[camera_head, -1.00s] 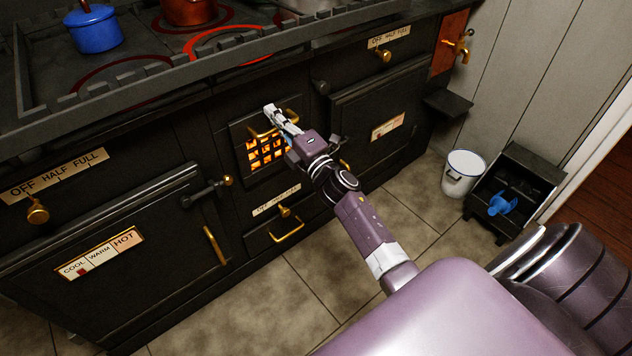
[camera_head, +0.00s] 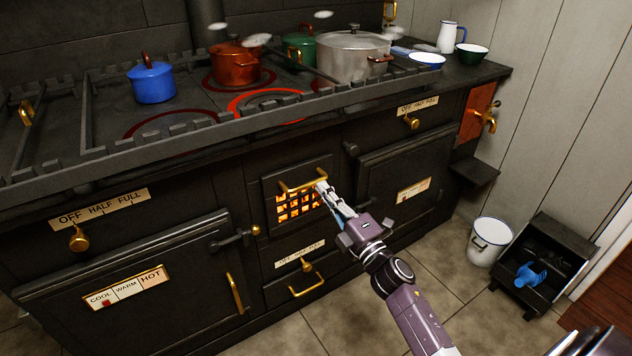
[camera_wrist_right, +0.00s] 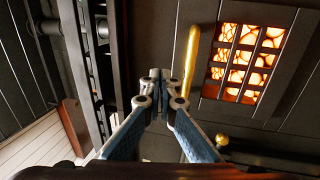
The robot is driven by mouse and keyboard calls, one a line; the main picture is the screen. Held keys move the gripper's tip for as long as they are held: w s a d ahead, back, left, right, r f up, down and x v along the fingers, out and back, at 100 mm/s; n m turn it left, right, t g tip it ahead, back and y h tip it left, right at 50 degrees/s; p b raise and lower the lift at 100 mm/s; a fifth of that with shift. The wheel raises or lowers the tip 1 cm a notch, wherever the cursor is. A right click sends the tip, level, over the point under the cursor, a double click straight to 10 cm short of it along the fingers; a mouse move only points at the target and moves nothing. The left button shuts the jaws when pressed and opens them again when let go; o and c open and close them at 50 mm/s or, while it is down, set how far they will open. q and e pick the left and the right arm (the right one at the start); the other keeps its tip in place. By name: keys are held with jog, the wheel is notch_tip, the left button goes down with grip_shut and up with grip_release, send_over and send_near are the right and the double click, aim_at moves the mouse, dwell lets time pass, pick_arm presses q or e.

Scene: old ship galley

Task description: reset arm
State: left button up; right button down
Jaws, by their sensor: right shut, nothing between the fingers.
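My right gripper (camera_head: 325,190) is in front of the black stove, its fingertips close to the brass handle (camera_head: 302,182) of the small firebox door (camera_head: 278,185). I cannot tell from the head view whether they touch. The right wrist view shows the fingers (camera_wrist_right: 160,78) shut with nothing between them, and the brass handle (camera_wrist_right: 192,55) beside them on the right.
Several pots stand on the stove top, including a blue pot (camera_head: 152,83), a copper pot (camera_head: 236,65) and a large grey pot (camera_head: 352,54). A white bucket (camera_head: 490,241) and a black coal box (camera_head: 543,262) stand on the floor at right. Tiled floor lies before the stove.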

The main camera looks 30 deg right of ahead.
pick_arm(q)
jog(key=shift+s+f, duration=0.1)
jog(key=shift+f, duration=0.5)
pick_arm(e)
jog(key=shift+s+d+r, duration=0.1)
jog(key=shift+s+d, duration=0.05)
jog(key=shift+s, duration=2)
